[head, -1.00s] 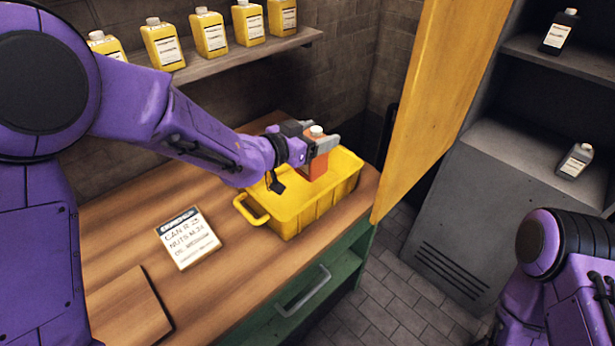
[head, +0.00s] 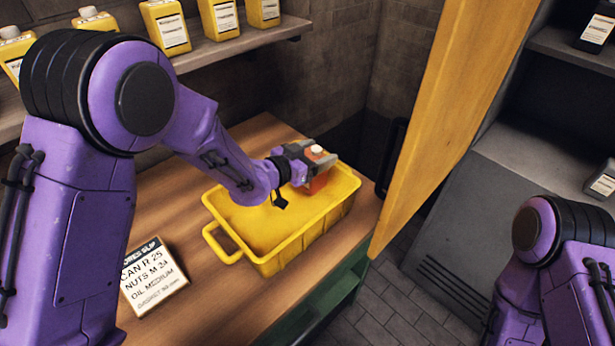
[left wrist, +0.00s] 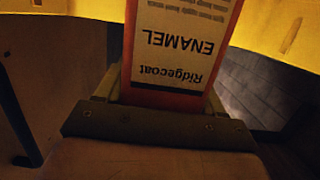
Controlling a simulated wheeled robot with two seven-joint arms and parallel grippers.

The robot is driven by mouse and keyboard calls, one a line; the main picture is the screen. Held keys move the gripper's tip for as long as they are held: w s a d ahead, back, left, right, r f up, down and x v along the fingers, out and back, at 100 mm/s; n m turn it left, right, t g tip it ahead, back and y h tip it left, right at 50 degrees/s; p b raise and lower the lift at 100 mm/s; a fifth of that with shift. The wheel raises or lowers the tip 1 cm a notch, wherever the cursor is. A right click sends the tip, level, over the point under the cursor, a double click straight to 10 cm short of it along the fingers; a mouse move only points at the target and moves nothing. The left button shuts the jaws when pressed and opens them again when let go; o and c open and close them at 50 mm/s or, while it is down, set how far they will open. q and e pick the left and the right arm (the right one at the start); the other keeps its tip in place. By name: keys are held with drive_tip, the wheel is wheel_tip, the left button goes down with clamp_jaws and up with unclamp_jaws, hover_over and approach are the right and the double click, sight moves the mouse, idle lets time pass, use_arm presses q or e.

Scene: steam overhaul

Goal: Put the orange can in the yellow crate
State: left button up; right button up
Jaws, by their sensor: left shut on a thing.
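The orange can (head: 318,183) has a white cap and is held in my left gripper (head: 310,168), whose jaws are shut on it. The can is at the far right part of the yellow crate (head: 283,258), over or inside its opening. I cannot tell whether it touches the crate floor. In the left wrist view the can (left wrist: 178,48) shows its "Ridgecoat ENAMEL" label upside down between the jaws (left wrist: 160,105), with the yellow crate wall (left wrist: 285,30) behind it. My right gripper is out of view; only part of my right arm shows.
The crate stands on a wooden bench (head: 190,215) beside a stores slip (head: 153,277). Several yellow containers (head: 165,28) line a shelf above. A yellow panel (head: 425,120) rises right of the bench. A grey cabinet (head: 440,230) stands further right.

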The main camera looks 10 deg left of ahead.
use_arm(q)
wheel_tip(320, 180, down, 4)
drive_tip(key=shift+w+f+p, duration=0.15)
drive_tip(key=shift+p, duration=0.15)
drive_tip(key=shift+f, duration=0.15)
drive_tip(key=shift+f, duration=0.1)
drive_tip(key=o, duration=1)
drive_tip(key=shift+f, duration=0.15)
drive_tip(key=shift+c, duration=0.2)
drive_tip(key=o, duration=0.4)
drive_tip(key=shift+s+a+r, duration=0.1)
drive_tip(key=shift+s+r, duration=0.1)
drive_tip(key=shift+r, duration=0.05)
drive_tip(key=b+v, duration=0.2)
drive_tip(key=v, duration=0.5)
drive_tip(key=shift+s+a, duration=0.1)
drive_tip(key=shift+s, duration=0.05)
